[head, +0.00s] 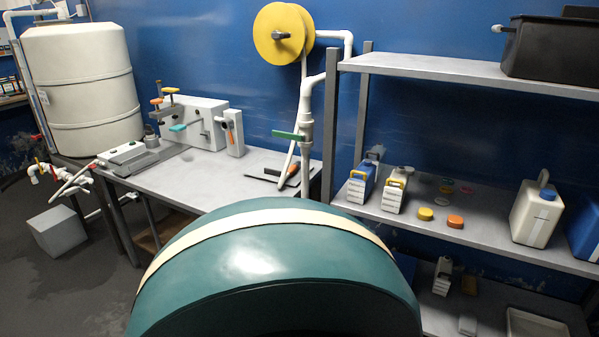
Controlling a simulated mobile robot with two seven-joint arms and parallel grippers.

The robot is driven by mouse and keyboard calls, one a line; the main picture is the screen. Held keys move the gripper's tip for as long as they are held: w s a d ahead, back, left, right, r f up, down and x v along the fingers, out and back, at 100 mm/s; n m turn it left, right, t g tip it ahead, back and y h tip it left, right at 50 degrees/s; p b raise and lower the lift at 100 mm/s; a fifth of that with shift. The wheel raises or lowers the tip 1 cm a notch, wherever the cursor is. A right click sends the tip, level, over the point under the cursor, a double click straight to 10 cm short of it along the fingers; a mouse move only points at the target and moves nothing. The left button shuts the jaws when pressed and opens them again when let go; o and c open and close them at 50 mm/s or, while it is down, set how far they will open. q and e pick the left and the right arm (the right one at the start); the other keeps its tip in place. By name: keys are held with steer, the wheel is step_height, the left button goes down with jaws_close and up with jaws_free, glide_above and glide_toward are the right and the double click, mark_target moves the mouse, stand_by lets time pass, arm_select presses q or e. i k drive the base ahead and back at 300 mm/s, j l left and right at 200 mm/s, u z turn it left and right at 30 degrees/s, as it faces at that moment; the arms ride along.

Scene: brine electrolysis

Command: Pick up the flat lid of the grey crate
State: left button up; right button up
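A plain light grey box (58,232) stands on the floor at the left, beside the legs of the workbench. It looks closed, with a flat top face. I cannot tell whether that top is a separate lid, or for certain that this is the grey crate. Neither of my grippers is in view, so their distance from the box does not show.
A grey workbench (262,161) with lab devices stands behind the box. A white tank (82,90) and red-handled valves (52,172) are near it. Metal shelving (462,226) with jugs and a dark bin (550,50) is at the right. Floor left of the box looks clear.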

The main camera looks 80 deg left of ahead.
mark_target(279, 168)
steer(key=u, duration=2.75)
steer(key=i+j+z, duration=0.15)
steer(key=z, duration=0.2)
steer(key=i+j+z, duration=0.2)
steer(key=z, duration=0.15)
steer(key=i+j+z, duration=0.1)
steer(key=j+z, duration=0.2)
